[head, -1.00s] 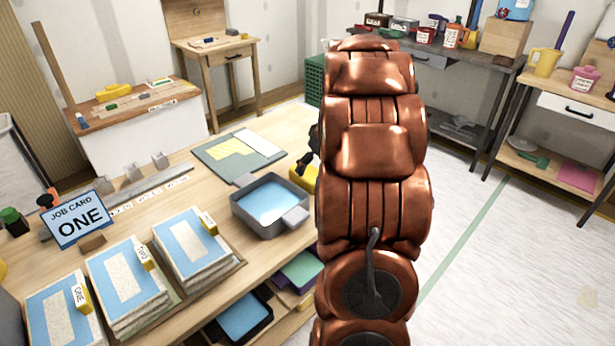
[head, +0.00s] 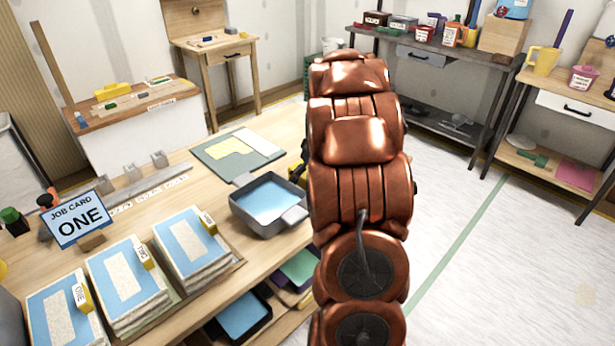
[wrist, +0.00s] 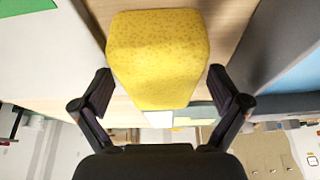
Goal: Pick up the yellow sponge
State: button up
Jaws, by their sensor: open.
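The yellow sponge (wrist: 158,55) fills the upper middle of the wrist view, a speckled block on or just above the pale wood worktop. My gripper (wrist: 160,78) is open, with one dark finger on each side of the sponge's lower part. Gaps show between the fingers and the sponge, so I see no grip on it. In the head view my copper arm hides the sponge almost wholly, and only a dark bit of my gripper (head: 296,172) shows at the arm's left edge.
A grey tray (head: 240,212) with blue liquid stands close left of my arm on the workbench. Clear floor (head: 500,270) is on the right.

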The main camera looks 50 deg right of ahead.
jog(key=shift+f, duration=0.25)
dwell(0.5)
jog(key=shift+a+f+b, duration=0.1)
jog(key=shift+a+b, duration=0.05)
jog(key=shift+b, duration=0.15)
jog(key=c, duration=1.1)
